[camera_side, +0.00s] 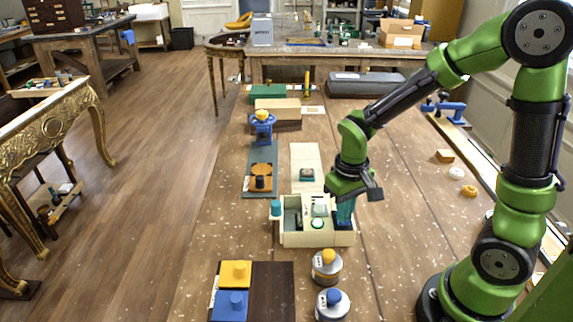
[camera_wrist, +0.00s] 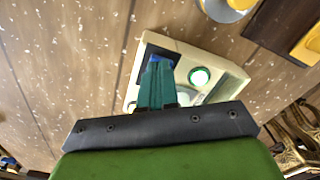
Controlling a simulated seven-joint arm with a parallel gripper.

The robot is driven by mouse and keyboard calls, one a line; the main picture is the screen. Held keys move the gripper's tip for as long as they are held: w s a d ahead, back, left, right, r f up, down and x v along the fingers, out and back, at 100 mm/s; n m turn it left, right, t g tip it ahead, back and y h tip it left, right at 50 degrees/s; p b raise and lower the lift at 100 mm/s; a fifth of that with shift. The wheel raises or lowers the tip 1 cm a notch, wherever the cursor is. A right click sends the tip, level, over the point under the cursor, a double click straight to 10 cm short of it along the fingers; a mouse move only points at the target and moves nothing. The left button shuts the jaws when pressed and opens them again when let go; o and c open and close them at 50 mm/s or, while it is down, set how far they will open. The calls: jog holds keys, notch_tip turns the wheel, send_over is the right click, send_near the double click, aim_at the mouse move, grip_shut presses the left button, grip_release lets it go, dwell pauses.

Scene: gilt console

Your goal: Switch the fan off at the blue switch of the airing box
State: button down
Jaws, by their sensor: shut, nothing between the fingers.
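The cream airing box (camera_side: 304,239) stands on the bench in the side view, and part of it shows in the wrist view (camera_wrist: 228,72). A round green light (camera_wrist: 199,77) is lit on its top; it also shows in the side view (camera_side: 318,223). The blue switch (camera_wrist: 163,58) sits in a dark recess at one end of the box, mostly hidden behind my fingers. My gripper (camera_side: 345,220) is shut and empty, with its teal fingers (camera_wrist: 157,66) pointing down at the switch. I cannot tell whether the fingertips touch it.
Two round pots with a yellow knob (camera_side: 328,257) and a blue knob (camera_side: 333,297) stand in front of the box. A dark board with yellow and blue blocks (camera_side: 233,273) lies at the front left. Behind the box is a pale panel (camera_side: 305,156).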

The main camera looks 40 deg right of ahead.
jog(key=shift+f, duration=0.15)
jog(key=shift+r, duration=3.55)
jog(key=shift+a+f, duration=0.15)
jog(key=s+a+r+t+y, duration=0.1)
jog(key=s+r+t, duration=0.2)
jog(key=r, duration=0.2)
jog(key=s+a+r+m+t+y, duration=0.1)
jog(key=s+a+r+t, duration=0.1)
jog(key=s+r+t, duration=0.1)
notch_tip(320, 180, up, 3)
jog(key=shift+a+f+t, duration=0.15)
jog(key=shift+f+t, duration=0.05)
jog(key=shift+t, duration=0.4)
